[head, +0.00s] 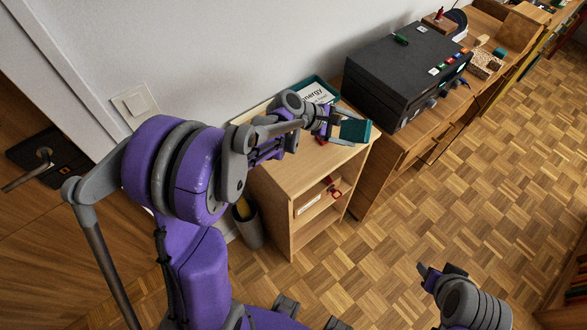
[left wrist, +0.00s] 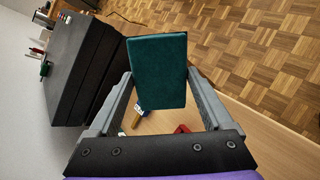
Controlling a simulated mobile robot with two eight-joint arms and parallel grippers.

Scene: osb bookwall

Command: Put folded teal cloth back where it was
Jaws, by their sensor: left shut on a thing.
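The folded teal cloth (head: 355,130) is a flat dark teal block at the fingertips of my left gripper (head: 333,124), over the right part of the low wooden shelf unit's top (head: 338,157). In the left wrist view the cloth (left wrist: 157,72) stands out beyond the two grey fingers of my left gripper (left wrist: 160,98), which is shut on it. Whether the cloth touches the shelf top is unclear. My right gripper (head: 441,272) is low over the parquet at the lower right, away from the cloth; its opening is unclear.
A teal tray (head: 333,85) with a white "energy" item (head: 314,93) lies behind my left gripper. A large black case (head: 400,72) stands close on the right. Small red (left wrist: 182,129) and yellow-brown (left wrist: 138,117) things lie below the cloth. A grey bin (head: 250,228) stands beside the shelf unit.

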